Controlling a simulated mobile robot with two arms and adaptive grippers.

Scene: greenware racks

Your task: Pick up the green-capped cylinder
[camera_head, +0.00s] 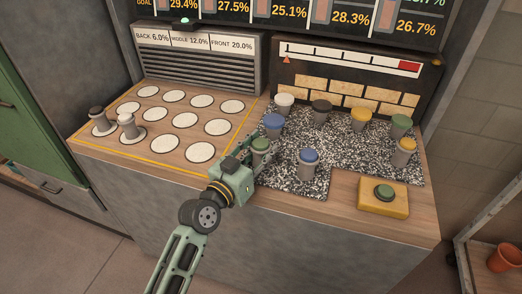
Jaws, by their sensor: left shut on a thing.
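A green-capped cylinder (260,145) with a grey body stands at the left part of the speckled mat (325,185). My left gripper (257,155) reaches it from the front and is shut on it, hiding much of its body. I cannot tell whether its base is off the mat. A second green-capped cylinder (400,124) stands at the mat's right back, away from the gripper. My right gripper is not in view.
Blue-capped cylinders stand close behind (273,122) and to the right (308,157) of the gripper. White, black and yellow-capped ones stand farther back and right. A wooden board (170,135) with white discs lies left, two cylinders on it. A yellow button box (383,198) sits front right.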

